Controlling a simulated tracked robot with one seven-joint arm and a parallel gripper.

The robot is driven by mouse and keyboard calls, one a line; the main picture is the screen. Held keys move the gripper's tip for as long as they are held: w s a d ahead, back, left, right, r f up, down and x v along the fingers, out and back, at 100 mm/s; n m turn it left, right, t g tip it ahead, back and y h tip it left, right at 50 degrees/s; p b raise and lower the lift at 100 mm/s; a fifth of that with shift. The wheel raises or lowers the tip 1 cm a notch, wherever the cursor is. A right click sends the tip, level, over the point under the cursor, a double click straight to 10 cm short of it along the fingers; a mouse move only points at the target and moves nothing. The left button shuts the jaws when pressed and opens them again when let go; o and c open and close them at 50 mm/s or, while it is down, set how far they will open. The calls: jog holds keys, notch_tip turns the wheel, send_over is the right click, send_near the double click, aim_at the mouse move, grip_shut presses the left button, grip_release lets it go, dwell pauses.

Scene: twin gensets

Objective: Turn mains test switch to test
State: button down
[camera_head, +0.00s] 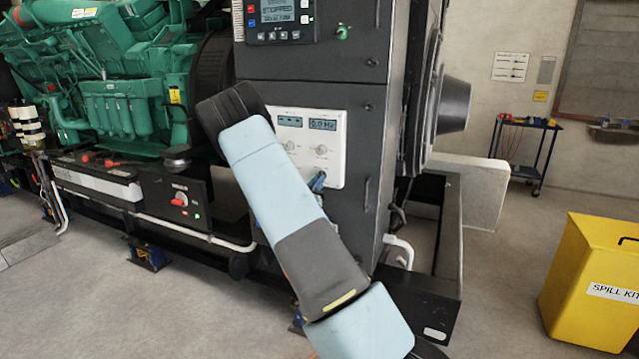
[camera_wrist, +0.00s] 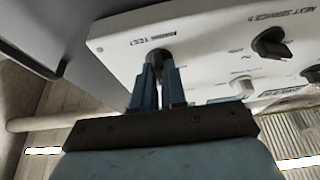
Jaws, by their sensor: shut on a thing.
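The mains test switch is a small dark knob (camera_wrist: 154,54) on a white control panel (camera_wrist: 205,45), beside a printed label of which "TEST" can be read. My gripper (camera_wrist: 158,65) has its two blue fingers closed on either side of this knob, shut on it. The knob's pointer is mostly hidden by the fingers, so its setting cannot be read. In the head view the white panel (camera_head: 331,128) sits on the dark cabinet, partly covered by my arm. My gripper's blue end (camera_head: 318,182) shows at the panel's lower edge; the knob is hidden there.
Another black knob (camera_wrist: 270,43) and a pale knob (camera_wrist: 242,87) stand right of my fingers. A controller (camera_head: 278,20) is above the panel. The green engine (camera_head: 115,80) is left.

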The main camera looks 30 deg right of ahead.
jog(key=m+g, duration=0.1)
jog(key=m, duration=0.1)
jog(key=m+g+h, duration=0.1)
jog(key=m, duration=0.2)
jog(key=m+g, duration=0.1)
jog(key=m, duration=0.2)
jog(key=shift+w+a+g, duration=0.25)
jog(key=shift+g, duration=0.15)
jog(key=shift+h, duration=0.3)
jog(key=c, duration=1.5)
grip_release()
jog(key=o, duration=0.3)
jog(key=v, duration=1.3)
jog(key=shift+s+a+f, duration=0.1)
jog(key=shift+a+f, duration=0.05)
jog(key=shift+a, duration=0.15)
